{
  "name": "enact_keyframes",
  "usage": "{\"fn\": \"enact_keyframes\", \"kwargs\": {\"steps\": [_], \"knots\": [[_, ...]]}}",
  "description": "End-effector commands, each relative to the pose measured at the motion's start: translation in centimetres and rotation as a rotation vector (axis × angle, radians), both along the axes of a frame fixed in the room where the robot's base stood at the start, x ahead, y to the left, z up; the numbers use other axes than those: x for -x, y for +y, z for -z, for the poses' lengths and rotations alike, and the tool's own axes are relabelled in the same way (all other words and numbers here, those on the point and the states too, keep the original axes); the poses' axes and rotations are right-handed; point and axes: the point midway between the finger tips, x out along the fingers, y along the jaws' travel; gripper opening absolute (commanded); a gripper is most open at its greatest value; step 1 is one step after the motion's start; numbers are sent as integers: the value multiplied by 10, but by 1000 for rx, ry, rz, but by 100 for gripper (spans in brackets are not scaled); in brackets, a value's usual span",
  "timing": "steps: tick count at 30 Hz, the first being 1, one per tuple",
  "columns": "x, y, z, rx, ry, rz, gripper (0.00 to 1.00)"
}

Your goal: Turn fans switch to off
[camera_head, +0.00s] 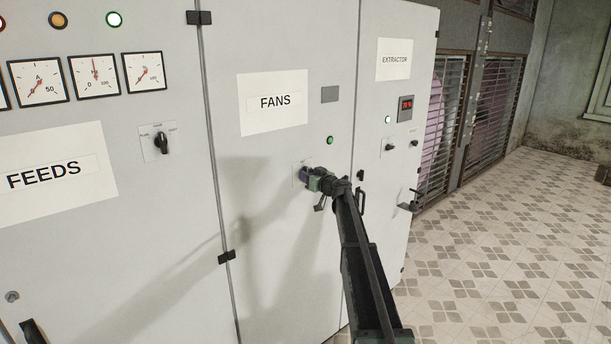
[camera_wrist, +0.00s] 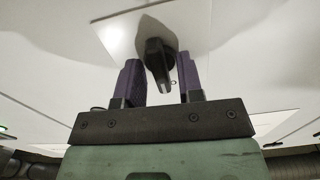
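The grey cabinet door labelled FANS (camera_head: 275,101) stands in the middle of the head view. Its switch plate (camera_head: 298,165) shows just above my gripper (camera_head: 304,175), which hides the knob there. In the wrist view the black switch knob (camera_wrist: 158,64) stands out from its pale plate (camera_wrist: 117,33). My gripper's two purple fingers (camera_wrist: 162,78) are open, one on each side of the knob. A gap shows on both sides, narrower on the right, so the fingers look apart from the knob.
A dark green indicator (camera_head: 330,140) sits above the switch. The FEEDS door (camera_head: 160,190) with its own knob (camera_head: 162,143) is at left. Tiled floor lies open beyond.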

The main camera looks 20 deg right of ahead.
Motion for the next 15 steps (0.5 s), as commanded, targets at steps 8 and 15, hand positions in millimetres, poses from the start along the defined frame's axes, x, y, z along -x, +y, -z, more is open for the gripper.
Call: {"fn": "enact_keyframes", "kwargs": {"steps": [8, 15], "knots": [[0, 0, 0, -5, 1, 0, 40], [20, -6, 0, -6, 2, 2, 40]]}}
